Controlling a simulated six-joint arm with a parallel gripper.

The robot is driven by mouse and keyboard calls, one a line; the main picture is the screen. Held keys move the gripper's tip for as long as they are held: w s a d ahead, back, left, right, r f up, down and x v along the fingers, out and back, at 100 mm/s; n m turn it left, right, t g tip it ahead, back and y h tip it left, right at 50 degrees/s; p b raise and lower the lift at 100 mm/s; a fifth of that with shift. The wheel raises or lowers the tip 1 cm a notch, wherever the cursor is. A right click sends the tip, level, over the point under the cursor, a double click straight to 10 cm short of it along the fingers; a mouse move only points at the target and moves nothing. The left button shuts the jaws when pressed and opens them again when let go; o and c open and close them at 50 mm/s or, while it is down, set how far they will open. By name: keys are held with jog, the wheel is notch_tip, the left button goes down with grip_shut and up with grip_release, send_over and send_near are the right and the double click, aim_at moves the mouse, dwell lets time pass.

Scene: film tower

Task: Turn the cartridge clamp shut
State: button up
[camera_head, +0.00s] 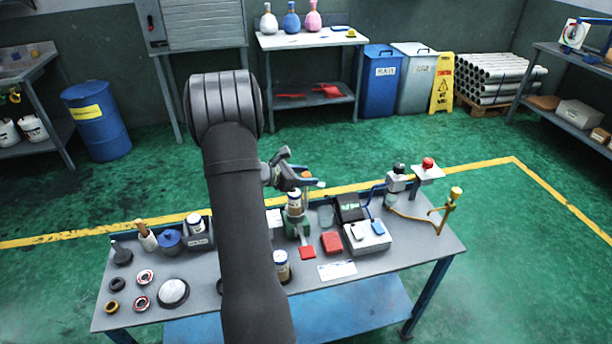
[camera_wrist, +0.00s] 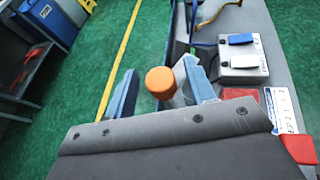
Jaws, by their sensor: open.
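An orange knob (camera_wrist: 160,82) shows between the two blue fingers of my gripper (camera_wrist: 158,92) in the wrist view. It looks nearer the right finger, with a wider gap on the left; I cannot tell whether it touches. In the head view my gripper (camera_head: 303,170) is over the back of the workbench, and a small part of the orange knob (camera_head: 307,174) shows beside it. Below stands a green-based holder (camera_head: 292,227) with a white-and-brown cartridge (camera_head: 294,202) upright in it. The clamp is partly hidden by my gripper, so its position is unclear. My gripper is open.
On the workbench (camera_head: 420,244), a red block (camera_head: 331,242), a grey box with switches (camera_head: 367,238) and a second cartridge (camera_head: 282,265) stand near the holder. A yellow-topped stand (camera_head: 448,207) is at the right end. My arm hides the bench's middle left.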

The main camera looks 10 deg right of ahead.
jog(key=shift+d+f, duration=0.15)
jog(key=shift+d, duration=0.15)
jog(key=c, duration=1)
jog(key=shift+o, duration=0.2)
jog(key=m+g, duration=0.6)
jog(key=g, duration=0.1)
jog(key=shift+w, duration=0.1)
jog(key=m+g+y, duration=0.1)
jog(key=m+g, duration=0.2)
jog(key=m+g+y, duration=0.2)
jog(key=m, duration=0.1)
jog(key=shift+g+y, duration=0.3)
jog(key=shift+g, duration=0.4)
